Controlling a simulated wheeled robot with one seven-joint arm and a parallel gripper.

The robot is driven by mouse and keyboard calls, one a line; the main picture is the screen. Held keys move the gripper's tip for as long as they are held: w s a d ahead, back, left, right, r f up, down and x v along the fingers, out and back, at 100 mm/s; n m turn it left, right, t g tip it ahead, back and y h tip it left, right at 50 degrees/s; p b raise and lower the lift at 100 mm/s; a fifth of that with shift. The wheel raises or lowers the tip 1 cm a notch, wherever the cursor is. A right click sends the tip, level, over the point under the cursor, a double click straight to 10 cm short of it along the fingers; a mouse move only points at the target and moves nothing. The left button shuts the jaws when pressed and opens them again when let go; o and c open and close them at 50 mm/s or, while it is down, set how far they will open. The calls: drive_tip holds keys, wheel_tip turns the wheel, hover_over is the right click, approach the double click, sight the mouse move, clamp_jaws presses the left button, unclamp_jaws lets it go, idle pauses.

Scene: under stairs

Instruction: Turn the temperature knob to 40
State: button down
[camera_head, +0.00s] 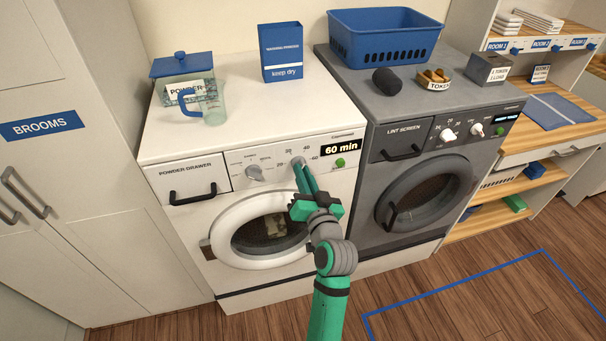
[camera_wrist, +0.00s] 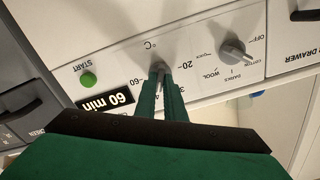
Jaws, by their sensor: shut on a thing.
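The temperature knob (camera_head: 297,161) is on the white washing machine's panel, with 20, 30, 40 and 60 marked around it. My green gripper (camera_head: 303,174) reaches up to it and is shut on it. In the wrist view, which shows the panel upside down, the knob (camera_wrist: 160,66) sits between the two fingertips (camera_wrist: 161,84). The fingers cover most of the knob and part of the scale, so I cannot tell which number it points to.
A program knob (camera_head: 254,173) is left of the temperature knob. A "60 min" display (camera_head: 341,147) and a green start button (camera_head: 340,162) are to its right. The round door (camera_head: 228,259) is below. A grey dryer (camera_head: 447,90) stands to the right.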

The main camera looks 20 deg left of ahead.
drive_tip(key=shift+m, duration=0.3)
drive_tip(key=c, duration=1.8)
unclamp_jaws()
drive_tip(key=shift+c, duration=0.2)
drive_tip(key=shift+s, duration=0.1)
drive_tip(key=v, duration=1)
drive_tip(key=shift+s+d, duration=0.25)
